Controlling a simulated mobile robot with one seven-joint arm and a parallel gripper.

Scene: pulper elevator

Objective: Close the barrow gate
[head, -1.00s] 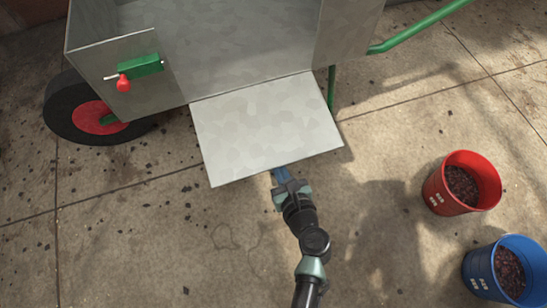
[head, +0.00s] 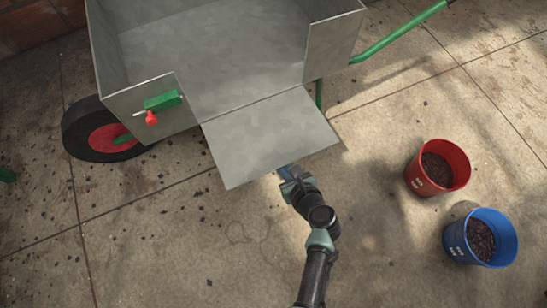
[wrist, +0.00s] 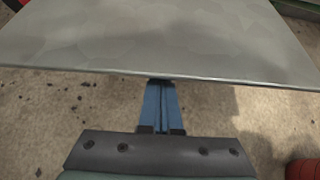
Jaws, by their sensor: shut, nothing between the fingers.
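The barrow gate (head: 268,140) is a grey metal panel, open and sticking out from the near side of the barrow (head: 215,55). Its inner edge lies along the barrow's opening. A green latch block (head: 163,100) with a red knob (head: 151,118) is on the side panel left of the opening. My gripper (head: 284,171) is shut and empty at the gate's outer edge. In the wrist view, the blue fingers (wrist: 160,88) reach the edge of the gate (wrist: 150,40), their tips at or just under it. Whether they touch is unclear.
A red bucket (head: 448,181) and a blue bucket (head: 457,243), both with dark contents, stand on the concrete floor to the right. The barrow's wheel (head: 78,130) is at left and a green handle (head: 400,32) at upper right. The floor at lower left is clear apart from scattered dark bits.

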